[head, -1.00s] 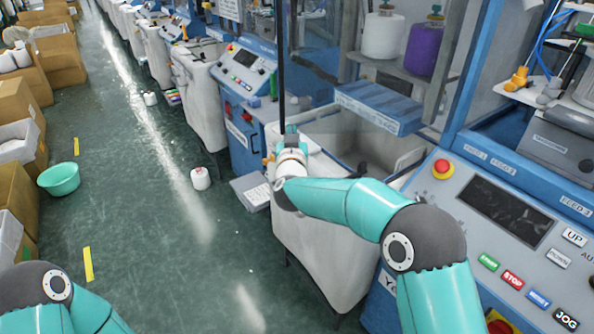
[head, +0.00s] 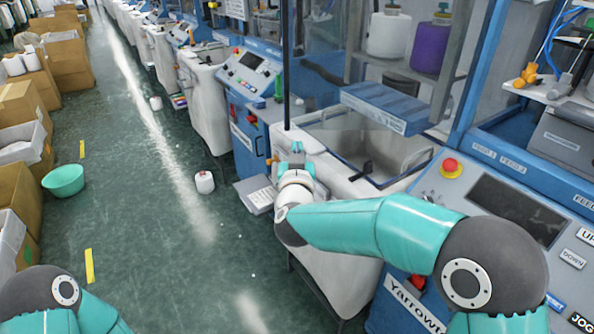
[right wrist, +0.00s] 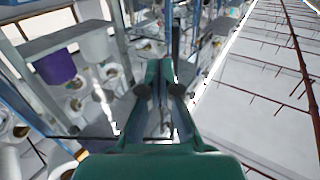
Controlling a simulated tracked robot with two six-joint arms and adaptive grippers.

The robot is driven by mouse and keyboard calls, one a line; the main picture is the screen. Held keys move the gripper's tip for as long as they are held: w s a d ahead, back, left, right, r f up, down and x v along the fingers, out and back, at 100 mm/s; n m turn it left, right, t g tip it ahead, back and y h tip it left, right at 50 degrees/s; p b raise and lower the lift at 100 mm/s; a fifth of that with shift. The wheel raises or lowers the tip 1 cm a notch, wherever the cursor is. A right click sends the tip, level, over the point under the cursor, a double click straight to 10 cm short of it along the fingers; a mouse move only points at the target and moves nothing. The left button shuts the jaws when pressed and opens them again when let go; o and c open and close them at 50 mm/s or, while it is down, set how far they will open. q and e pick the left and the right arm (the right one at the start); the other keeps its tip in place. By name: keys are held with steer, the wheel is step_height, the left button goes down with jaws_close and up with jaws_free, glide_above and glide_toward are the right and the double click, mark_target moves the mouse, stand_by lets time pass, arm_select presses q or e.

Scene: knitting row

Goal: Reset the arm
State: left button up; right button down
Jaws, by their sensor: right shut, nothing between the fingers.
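My right arm reaches from the lower right of the head view. Its teal gripper (head: 297,150) is over the near edge of the white machine bin (head: 335,246), small and seen from behind. In the right wrist view my right gripper (right wrist: 159,75) points away from the camera, shut and empty, with shelves and the ceiling beyond it. A dark upright pole (head: 285,60) appears just above the gripper in the head view; I cannot tell the gap between them. Only the elbow part of my left arm shows at the lower left; its gripper is out of frame.
A control panel with a red button (head: 450,168) is at the right. A white yarn cone (head: 205,182) stands on the green floor. A green basin (head: 63,180) and cardboard boxes (head: 20,105) are at the left. The aisle between is mostly clear.

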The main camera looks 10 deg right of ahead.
steer(key=s, duration=0.4)
steer(key=w+d+f+g+h, duration=0.1)
steer(key=d+f+g+h, duration=0.15)
steer(key=d+f, duration=0.8)
steer(key=s+d+f+g+y, duration=0.1)
steer(key=s+d+f+g, duration=0.15)
steer(key=f, duration=0.75)
steer(key=s+d+f+g+y, duration=0.1)
steer(key=s+f+g, duration=0.15)
steer(key=f, duration=0.65)
steer(key=s+a+f+g+y, duration=0.1)
steer(key=s+f+g+y, duration=0.25)
steer(key=s+f, duration=1.05)
steer(key=s+a+f+g+y, duration=0.1)
steer(key=s+a+g, duration=0.2)
steer(key=s, duration=0.5)
steer(key=s+a+f+m+g+y, duration=0.1)
steer(key=s+a+g, duration=0.2)
steer(key=s, duration=0.6)
steer(key=shift+a+f+y+b, duration=0.35)
steer(key=shift+a+y+b, duration=0.05)
steer(key=shift+a, duration=0.15)
